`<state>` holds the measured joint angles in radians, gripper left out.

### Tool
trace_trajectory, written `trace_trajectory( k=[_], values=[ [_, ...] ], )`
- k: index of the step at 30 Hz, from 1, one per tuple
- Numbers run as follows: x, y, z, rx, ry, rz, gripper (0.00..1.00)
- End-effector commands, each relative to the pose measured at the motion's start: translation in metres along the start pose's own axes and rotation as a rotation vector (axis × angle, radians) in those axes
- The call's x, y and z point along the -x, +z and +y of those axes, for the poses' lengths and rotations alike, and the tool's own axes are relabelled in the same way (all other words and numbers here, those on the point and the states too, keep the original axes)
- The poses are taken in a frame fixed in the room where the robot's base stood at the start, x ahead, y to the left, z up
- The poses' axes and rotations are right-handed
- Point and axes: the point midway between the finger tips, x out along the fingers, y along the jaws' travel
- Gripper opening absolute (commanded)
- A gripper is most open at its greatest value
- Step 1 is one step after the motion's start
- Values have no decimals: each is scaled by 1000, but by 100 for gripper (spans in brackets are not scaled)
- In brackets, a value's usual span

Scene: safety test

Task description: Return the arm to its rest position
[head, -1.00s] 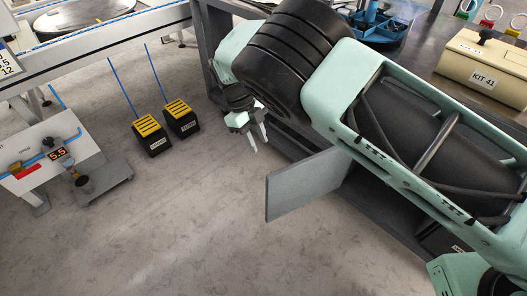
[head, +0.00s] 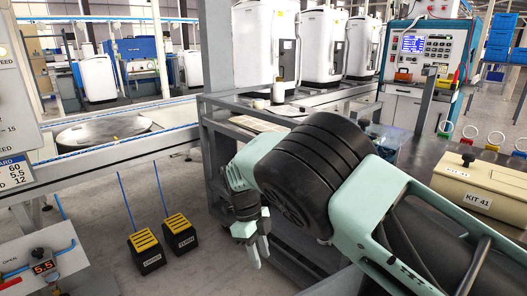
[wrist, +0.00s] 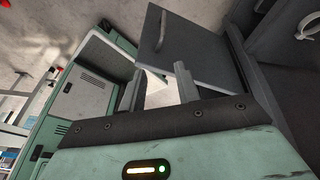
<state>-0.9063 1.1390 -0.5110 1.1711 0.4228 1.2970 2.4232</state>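My arm, mint green and black, reaches from the lower right to the centre of the head view. My gripper (head: 260,258) hangs at its far end, pointing down beside the grey bench frame. In the wrist view its two fingers (wrist: 157,88) stand apart, so it is open. I see nothing held. A pale patch shows between the fingers; I cannot tell what it is. A dark grey door panel (wrist: 200,42) with a bar handle lies beyond the fingertips in the wrist view.
A grey bench with an upright post (head: 214,60) stands close behind my arm. A cream KIT 41 box (head: 487,188) sits on the bench at right. Two yellow-topped black pedals (head: 146,250) stand on the floor at left. Open floor (head: 105,205) lies around them.

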Motion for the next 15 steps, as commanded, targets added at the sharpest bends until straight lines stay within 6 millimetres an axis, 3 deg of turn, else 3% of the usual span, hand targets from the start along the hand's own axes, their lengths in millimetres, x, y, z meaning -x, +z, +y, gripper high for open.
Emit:
trace_trajectory(
  k=[1,8,15],
  values=[
    [13,-14,2,86,29,-36,33],
    [53,-77,39,668,63,-206,33],
    [82,-151,102,1351,-76,-326,33]
  ],
)
